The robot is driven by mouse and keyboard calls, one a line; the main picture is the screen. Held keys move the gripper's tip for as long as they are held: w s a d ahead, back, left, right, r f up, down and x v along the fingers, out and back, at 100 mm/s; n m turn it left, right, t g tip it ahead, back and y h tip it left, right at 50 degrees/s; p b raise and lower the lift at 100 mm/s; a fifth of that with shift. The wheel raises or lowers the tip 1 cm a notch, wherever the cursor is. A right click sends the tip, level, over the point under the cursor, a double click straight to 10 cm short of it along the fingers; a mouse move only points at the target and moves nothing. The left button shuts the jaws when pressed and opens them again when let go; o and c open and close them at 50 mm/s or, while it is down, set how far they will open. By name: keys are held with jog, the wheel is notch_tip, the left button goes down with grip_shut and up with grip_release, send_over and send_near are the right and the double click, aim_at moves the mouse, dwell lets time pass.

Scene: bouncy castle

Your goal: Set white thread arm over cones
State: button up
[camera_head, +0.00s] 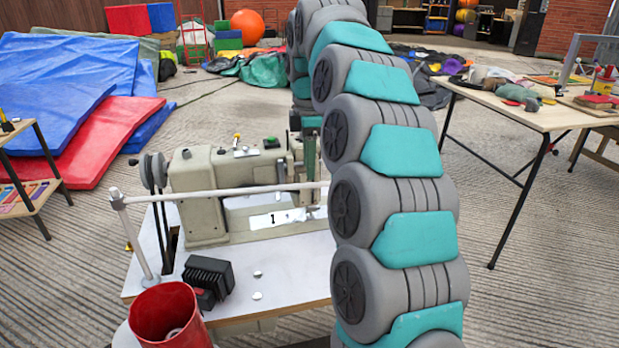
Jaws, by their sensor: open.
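The white thread arm (230,192) is a thin bar reaching right from the top of a white post (131,235) at the left end of the sewing table. It passes across the front of the beige sewing machine (208,188), and its right end goes behind my arm. My gripper (311,165) is partly visible beyond my arm links, near the bar's right end, with its jaws open. I cannot tell whether it touches the bar. I cannot clearly make out thread cones; a red open-topped container (160,305) at the front left has a pale round thing inside.
A black box-like object (208,275) lies on the white sewing table top (285,262). A wooden table (500,110) with assorted items stands at right. Blue and red mats (65,85) lie at back left, beside a low shelf (25,165). Bare floor lies between.

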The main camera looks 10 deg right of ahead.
aim_at(309, 184)
jog(key=shift+w+f, duration=0.1)
jog(key=shift+f, duration=2)
grip_shut()
